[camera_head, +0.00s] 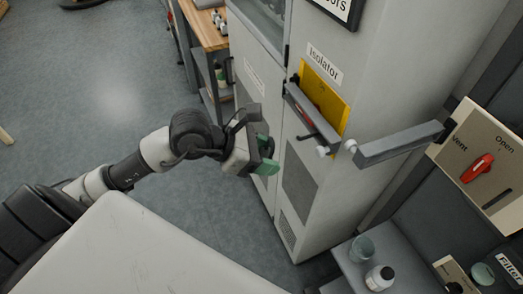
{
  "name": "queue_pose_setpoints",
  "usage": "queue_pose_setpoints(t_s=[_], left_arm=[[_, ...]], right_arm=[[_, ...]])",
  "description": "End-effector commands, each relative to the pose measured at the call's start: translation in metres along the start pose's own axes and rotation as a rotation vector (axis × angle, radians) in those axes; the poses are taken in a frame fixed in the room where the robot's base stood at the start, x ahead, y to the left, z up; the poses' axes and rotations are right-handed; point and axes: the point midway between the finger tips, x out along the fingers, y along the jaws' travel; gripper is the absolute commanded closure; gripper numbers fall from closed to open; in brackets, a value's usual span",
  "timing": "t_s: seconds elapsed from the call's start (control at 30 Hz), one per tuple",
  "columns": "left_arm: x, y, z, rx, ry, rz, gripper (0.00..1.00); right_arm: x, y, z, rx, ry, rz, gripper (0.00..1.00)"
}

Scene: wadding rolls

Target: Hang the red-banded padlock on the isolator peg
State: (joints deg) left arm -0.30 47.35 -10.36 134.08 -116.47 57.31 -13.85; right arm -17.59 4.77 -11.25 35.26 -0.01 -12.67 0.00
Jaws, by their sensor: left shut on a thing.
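The isolator is a yellow plate (331,97) on the side of the grey cabinet, under an "Isolator" label. A grey bar (312,113) crosses it, with a small red part (307,116) and a dark rod with a pale end (323,150) low on it. I cannot tell for sure which part is the peg. My left gripper (266,154), with green fingertips, is in front of the cabinet, left of and below the isolator and apart from it. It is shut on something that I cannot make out. I cannot pick out the red-banded padlock. My right gripper is not in view.
A grey arm (400,145) juts out right of the isolator, by a "Vent / Open" panel (484,150) with a red handle. A jar (379,278) and a glass (362,248) stand lower right. A white surface (150,255) fills the lower left. Open floor lies behind.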

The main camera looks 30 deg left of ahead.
Motion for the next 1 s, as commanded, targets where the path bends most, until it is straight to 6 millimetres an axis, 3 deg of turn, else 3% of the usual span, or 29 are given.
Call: queue_pose_setpoints(t_s=[1.0], left_arm=[[0.052, 0.016, 0.03, 0.001, -0.002, 0.0, 0.79]], right_arm=[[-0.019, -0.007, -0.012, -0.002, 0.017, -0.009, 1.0]])
